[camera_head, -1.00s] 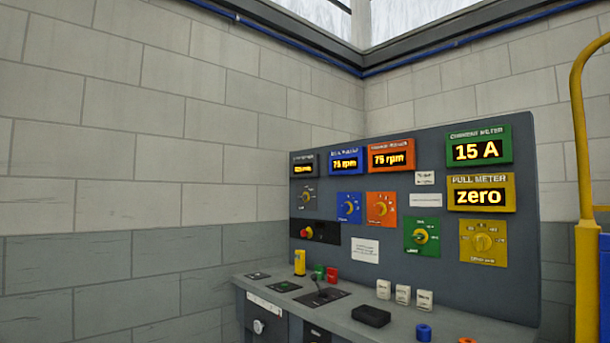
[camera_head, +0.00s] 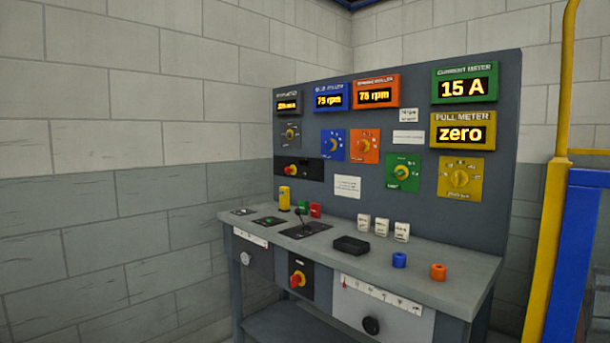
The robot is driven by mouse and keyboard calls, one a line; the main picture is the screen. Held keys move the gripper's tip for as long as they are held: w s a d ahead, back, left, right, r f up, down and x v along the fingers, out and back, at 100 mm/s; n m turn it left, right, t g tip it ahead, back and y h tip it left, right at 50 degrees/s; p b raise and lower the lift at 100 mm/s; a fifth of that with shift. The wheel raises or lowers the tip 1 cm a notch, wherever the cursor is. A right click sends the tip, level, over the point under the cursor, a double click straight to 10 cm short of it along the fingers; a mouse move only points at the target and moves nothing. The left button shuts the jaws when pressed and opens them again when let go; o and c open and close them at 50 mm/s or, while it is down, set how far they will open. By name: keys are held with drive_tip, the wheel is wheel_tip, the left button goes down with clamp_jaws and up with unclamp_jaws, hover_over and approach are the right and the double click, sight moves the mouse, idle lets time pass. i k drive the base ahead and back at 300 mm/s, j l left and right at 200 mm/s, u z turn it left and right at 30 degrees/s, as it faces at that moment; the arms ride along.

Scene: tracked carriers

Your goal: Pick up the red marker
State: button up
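A small red block (camera_head: 315,210), which may be the red marker, stands upright on the back left of the grey console bench (camera_head: 440,275). A small green block (camera_head: 303,207) stands just left of it, and a taller yellow piece (camera_head: 284,197) stands further left. A black lever (camera_head: 299,221) rises in front of the green and red blocks. The red block's lower part is close to the lever plate. My gripper is not in view.
A black box (camera_head: 351,246), several white blocks (camera_head: 382,228), a blue ring (camera_head: 399,260) and an orange ring (camera_head: 438,271) stand on the bench. The upright panel (camera_head: 380,120) with meters and knobs backs it. A yellow post (camera_head: 545,230) and blue frame (camera_head: 580,250) stand at right.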

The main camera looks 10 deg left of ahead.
sight(315, 208)
drive_tip(key=i+j+z, duration=0.1)
drive_tip(key=j, duration=0.3)
drive_tip(key=i+j+z, duration=0.1)
drive_tip(key=j, duration=0.35)
drive_tip(key=i+j+z, duration=0.1)
drive_tip(key=j, duration=0.35)
drive_tip(key=i, duration=0.1)
